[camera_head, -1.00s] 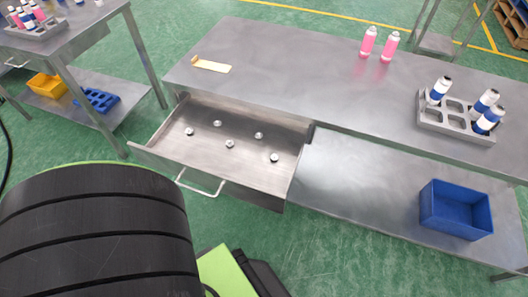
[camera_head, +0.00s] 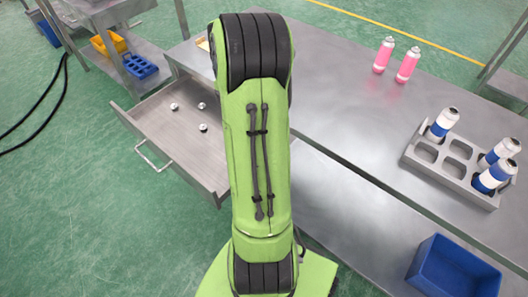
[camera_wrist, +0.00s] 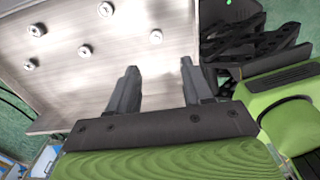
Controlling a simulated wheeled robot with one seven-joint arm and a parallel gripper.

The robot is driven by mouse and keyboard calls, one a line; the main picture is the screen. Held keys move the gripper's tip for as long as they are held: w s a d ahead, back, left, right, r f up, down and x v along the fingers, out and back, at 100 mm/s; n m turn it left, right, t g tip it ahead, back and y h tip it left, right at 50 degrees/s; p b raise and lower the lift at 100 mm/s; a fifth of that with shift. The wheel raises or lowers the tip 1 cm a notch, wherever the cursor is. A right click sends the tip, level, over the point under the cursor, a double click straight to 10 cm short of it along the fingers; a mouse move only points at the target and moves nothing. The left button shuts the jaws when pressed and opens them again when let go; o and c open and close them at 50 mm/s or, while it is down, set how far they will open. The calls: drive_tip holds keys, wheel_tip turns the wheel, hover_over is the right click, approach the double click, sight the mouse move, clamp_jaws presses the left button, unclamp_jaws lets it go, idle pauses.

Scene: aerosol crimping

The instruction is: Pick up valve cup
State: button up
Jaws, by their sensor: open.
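Small silvery valve cups lie apart on the floor of the open metal drawer (camera_head: 160,128). In the head view I see three valve cups, one at the left (camera_head: 174,106), one at the back (camera_head: 202,105) and one nearer the front (camera_head: 203,127); my arm hides the rest of the drawer.
The steel table (camera_head: 340,95) holds two pink bottles (camera_head: 396,60) and a grey rack (camera_head: 450,165) with several blue-and-white cans. A side table with yellow and blue bins (camera_head: 140,66) is at the back left.

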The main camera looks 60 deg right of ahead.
drive_tip(key=f+b, duration=0.2)
drive_tip(key=f, duration=0.3)
drive_tip(key=f+b, duration=0.2)
drive_tip(key=f, duration=0.3)
drive_tip(key=w+f+b, duration=0.1)
drive_tip(key=f, duration=0.4)
drive_tip(key=shift+w+a+f+b, duration=0.1)
drive_tip(key=shift+a+f+b, duration=0.05)
drive_tip(key=shift+a+b, duration=0.2)
clamp_jaws()
